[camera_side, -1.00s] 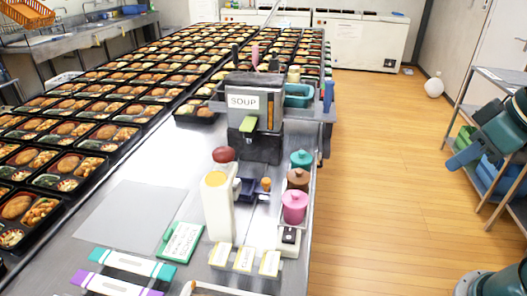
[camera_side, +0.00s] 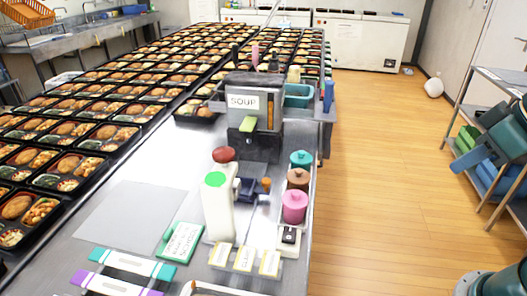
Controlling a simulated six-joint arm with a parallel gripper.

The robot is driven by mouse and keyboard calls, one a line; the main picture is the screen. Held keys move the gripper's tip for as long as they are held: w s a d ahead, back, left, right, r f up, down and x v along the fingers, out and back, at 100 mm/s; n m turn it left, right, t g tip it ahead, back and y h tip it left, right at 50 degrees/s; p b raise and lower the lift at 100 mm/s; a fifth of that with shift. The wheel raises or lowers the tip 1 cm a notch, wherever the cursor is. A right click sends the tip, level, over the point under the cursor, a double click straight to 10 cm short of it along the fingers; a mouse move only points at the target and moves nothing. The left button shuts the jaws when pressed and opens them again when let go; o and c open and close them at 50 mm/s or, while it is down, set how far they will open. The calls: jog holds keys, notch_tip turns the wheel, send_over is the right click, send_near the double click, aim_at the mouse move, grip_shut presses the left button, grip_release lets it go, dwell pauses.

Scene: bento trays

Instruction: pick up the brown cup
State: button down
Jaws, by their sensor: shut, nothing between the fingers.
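The brown cup (camera_side: 298,179) stands upright on the counter's right side, with a knob-like top. It is between a teal cup (camera_side: 301,160) behind it and a pink cup (camera_side: 294,207) in front.
Label cards (camera_side: 243,259) lie in front. Many bento trays (camera_side: 73,171) fill the left. The wooden floor (camera_side: 385,190) between counter and gripper is clear.

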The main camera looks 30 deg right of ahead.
dwell(0.4)
jog(key=shift+c, duration=1.9)
grip_release()
jog(key=shift+w, duration=0.1)
jog(key=w+a+r+n+g, duration=0.1)
jog(key=w+a+n+g, duration=0.2)
jog(key=w+n, duration=1)
jog(key=w+a+f+n+g, duration=0.1)
jog(key=w+f, duration=0.2)
jog(key=w, duration=0.3)
jog(key=w+a+f+n, duration=0.2)
jog(key=w+f, duration=0.2)
jog(key=w, duration=0.2)
jog(key=w+a+f+n+g, duration=0.1)
jog(key=w+f+n, duration=0.1)
jog(key=w+f, duration=0.2)
jog(key=shift+w+a+g, duration=0.2)
jog(key=shift+w+g, duration=0.1)
jog(key=shift+w, duration=0.9)
jog(key=shift+f, duration=0.1)
jog(key=shift+f, duration=0.1)
